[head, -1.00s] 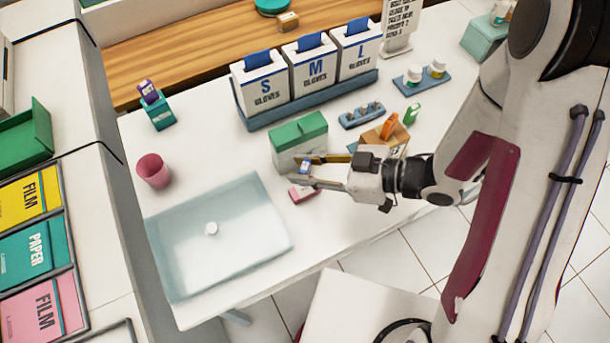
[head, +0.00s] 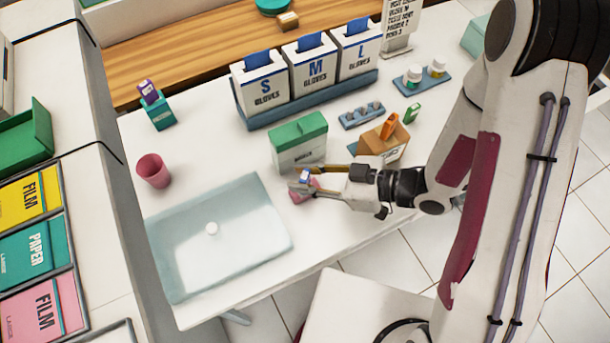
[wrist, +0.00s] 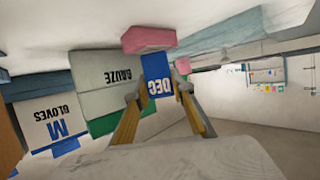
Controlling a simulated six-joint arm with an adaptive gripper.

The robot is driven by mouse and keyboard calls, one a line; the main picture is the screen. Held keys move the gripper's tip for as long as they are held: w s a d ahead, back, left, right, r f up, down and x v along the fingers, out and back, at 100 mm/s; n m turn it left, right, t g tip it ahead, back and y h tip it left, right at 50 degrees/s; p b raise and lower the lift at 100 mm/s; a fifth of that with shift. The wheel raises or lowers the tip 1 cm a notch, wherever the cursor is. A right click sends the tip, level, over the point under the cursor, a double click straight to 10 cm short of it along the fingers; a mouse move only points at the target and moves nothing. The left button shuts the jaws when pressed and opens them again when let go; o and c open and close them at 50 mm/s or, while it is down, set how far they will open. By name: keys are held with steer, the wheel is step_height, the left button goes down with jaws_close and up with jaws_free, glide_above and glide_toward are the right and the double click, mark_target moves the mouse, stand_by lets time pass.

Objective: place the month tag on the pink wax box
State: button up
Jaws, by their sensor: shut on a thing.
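The month tag is a small blue and white block marked DEC (wrist: 157,75), upside down in the wrist view; it also shows small in the head view (head: 305,175). My gripper (head: 303,181) is shut on it, with a finger on each side of the tag in the wrist view (wrist: 159,95). The pink wax box (head: 297,197) lies on the white table in front of the gauze box, partly hidden by my fingers. In the wrist view the pink box (wrist: 147,38) appears right beyond the tag's end. I cannot tell whether they touch.
The green-topped gauze box (head: 298,148) stands just behind my gripper. A brown box (head: 384,145) with an orange item stands to the right. A clear tray (head: 215,245) lies to the left, a pink cup (head: 153,170) beyond it. Glove boxes (head: 310,65) stand at the back.

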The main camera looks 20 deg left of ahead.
steer(key=shift+f, duration=0.25)
steer(key=o, duration=1)
steer(key=shift+c, duration=0.2)
steer(key=shift+r, duration=0.2)
steer(key=v, duration=1.2)
stand_by(0.8)
